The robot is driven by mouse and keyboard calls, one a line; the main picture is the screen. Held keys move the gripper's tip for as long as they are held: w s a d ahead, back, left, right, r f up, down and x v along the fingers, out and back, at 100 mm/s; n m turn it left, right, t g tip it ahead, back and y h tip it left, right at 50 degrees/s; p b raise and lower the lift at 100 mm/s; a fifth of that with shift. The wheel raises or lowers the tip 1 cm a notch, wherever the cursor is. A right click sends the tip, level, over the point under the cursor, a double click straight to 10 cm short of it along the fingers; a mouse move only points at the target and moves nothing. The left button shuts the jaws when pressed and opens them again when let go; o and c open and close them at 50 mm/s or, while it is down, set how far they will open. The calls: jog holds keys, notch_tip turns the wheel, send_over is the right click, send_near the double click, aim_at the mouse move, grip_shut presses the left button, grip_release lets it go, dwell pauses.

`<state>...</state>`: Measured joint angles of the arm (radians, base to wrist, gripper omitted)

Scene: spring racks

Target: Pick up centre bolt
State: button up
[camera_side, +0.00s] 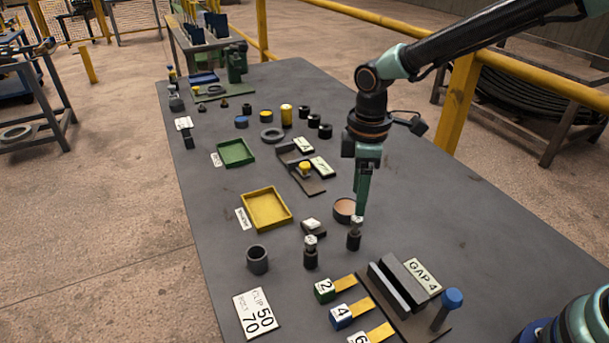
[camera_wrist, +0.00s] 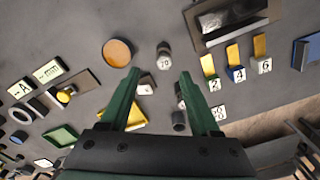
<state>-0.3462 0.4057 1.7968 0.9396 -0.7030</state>
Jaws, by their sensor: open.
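A dark upright bolt (camera_side: 354,240) with a pale cap stands on the grey table, beside a round brown-topped dish (camera_side: 343,208). In the wrist view this bolt (camera_wrist: 164,58) shows the number 70 on its cap. A similar bolt (camera_side: 311,258) stands to its left; in the wrist view it is partly hidden by a finger. No label names the centre bolt. My gripper (camera_side: 361,211) points down at the 70 bolt, its tips close to the cap. In the wrist view my gripper (camera_wrist: 160,73) is open and empty, with the bolt ahead between the tips; contact cannot be told.
A card (camera_side: 256,313) reads 50 and 70, its words partly unclear. A GAP 4 rack (camera_side: 403,285) and numbered blocks (camera_side: 341,315) stand at the front right. A yellow tray (camera_side: 267,209), green tray (camera_side: 236,153) and dark cup (camera_side: 258,260) lie left. Bare table lies right.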

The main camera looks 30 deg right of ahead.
aim_at(357, 218)
jog(key=f, duration=0.7)
jog(key=shift+s+a+f, duration=0.1)
jog(key=shift+s, duration=0.25)
grip_shut()
